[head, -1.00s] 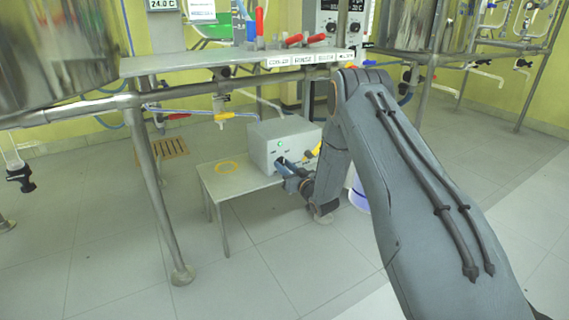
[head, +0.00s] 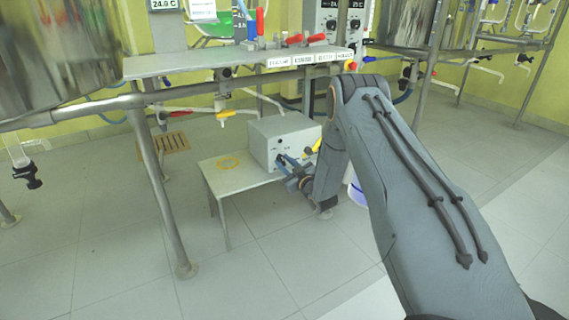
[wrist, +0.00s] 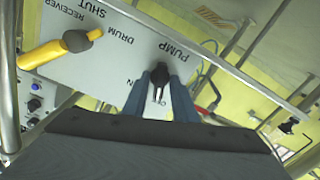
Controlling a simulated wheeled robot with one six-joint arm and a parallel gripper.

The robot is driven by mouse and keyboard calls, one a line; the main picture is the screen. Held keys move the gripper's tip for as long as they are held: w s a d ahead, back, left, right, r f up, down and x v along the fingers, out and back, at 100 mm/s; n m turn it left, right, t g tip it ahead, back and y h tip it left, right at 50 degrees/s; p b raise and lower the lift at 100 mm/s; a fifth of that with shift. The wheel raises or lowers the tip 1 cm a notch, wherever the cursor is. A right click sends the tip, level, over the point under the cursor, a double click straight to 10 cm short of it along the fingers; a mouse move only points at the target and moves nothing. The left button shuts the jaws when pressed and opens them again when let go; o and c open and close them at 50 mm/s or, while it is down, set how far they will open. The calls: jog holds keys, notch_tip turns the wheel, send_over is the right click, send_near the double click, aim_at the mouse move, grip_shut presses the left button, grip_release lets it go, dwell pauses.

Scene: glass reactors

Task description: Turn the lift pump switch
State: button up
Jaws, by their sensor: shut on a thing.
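The lift pump switch is a small black knob (wrist: 160,75) under the word PUMP on a pale grey panel (wrist: 110,65). In the head view the panel is the front of a grey box (head: 285,135) on a low table. My gripper (wrist: 160,88) has its two blue-grey fingers on either side of the knob, shut on it. In the head view my gripper (head: 283,163) is at the lower front of the box, and the knob is hidden there. The small lamp (head: 279,139) on the box looks unlit.
A yellow valve handle (wrist: 45,53) with a black hub stands out from the panel beside the switch, near RECEIVER, SHUT and DRUM. A metal frame leg (head: 158,200) stands at the left.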

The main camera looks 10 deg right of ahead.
jog(key=shift+f, duration=0.1)
jog(key=o, duration=0.7)
jog(key=p+v, duration=0.3)
jog(key=v, duration=0.5)
jog(key=shift+w, duration=0.1)
